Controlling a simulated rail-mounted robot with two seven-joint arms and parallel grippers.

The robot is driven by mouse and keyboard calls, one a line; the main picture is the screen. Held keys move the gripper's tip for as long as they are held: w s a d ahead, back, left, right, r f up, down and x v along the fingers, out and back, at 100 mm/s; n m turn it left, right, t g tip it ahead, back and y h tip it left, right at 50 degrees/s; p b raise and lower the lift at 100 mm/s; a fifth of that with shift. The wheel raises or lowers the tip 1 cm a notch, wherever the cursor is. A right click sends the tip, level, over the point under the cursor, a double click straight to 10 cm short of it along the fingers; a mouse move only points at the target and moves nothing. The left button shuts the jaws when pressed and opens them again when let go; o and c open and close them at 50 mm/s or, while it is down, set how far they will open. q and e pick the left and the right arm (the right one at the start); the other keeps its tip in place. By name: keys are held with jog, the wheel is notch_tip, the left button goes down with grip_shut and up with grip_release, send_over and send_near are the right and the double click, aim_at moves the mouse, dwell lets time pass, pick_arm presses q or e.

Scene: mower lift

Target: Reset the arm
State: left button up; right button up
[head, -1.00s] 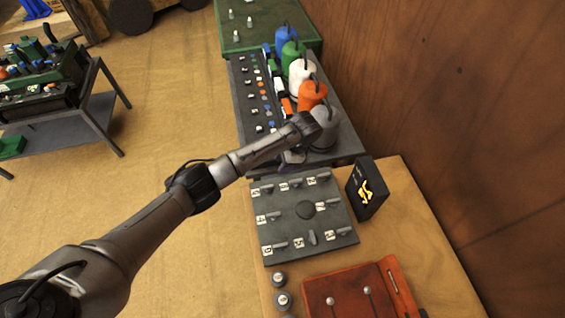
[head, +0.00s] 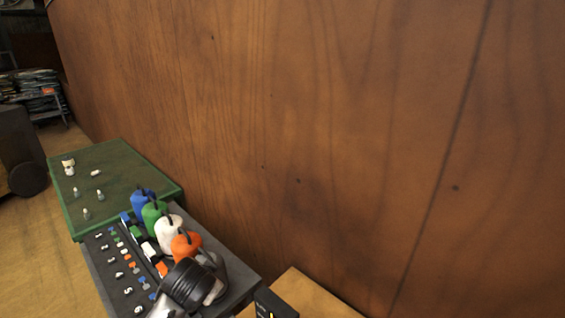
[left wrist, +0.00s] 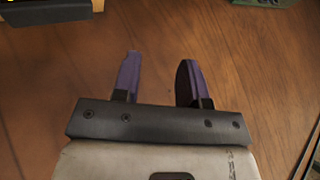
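My left gripper (left wrist: 158,78) shows in the left wrist view with its two purple fingers apart and nothing between them. Brown wood fills the view behind the fingers. In the head view, a black joint of my left arm (head: 188,284) covers part of the grey bench panel (head: 110,285). The fingers cannot be made out there. My right gripper is in neither view.
Blue (head: 143,203), green (head: 154,218), white (head: 168,235) and orange (head: 184,245) knobbed items line the panel. A wood wall (head: 330,130) rises close on the right. A dark display (head: 275,304) stands at the bottom.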

pick_arm(q)
jog(key=s+r+n+t+h+p, duration=0.1)
jog(key=s+r+t+p, duration=0.15)
jog(key=s, duration=0.55)
jog(key=s+r+n+t+h+p, duration=0.1)
jog(key=s+r+n+p, duration=0.15)
jog(key=s, duration=0.55)
jog(key=s+a+f+g+p, duration=0.1)
jog(key=s+f, duration=0.3)
jog(key=s, duration=0.4)
jog(key=s+a+f+g+p, duration=0.1)
jog(key=s+f+g+p, duration=0.2)
jog(key=s, duration=0.5)
jog(key=s+a+f+n+g+p, duration=0.1)
jog(key=s+f+g+p, duration=0.1)
jog(key=s+f, duration=0.5)
jog(key=shift+s+f+g, duration=0.15)
jog(key=shift+s+g, duration=0.7)
jog(key=shift+s, duration=0.2)
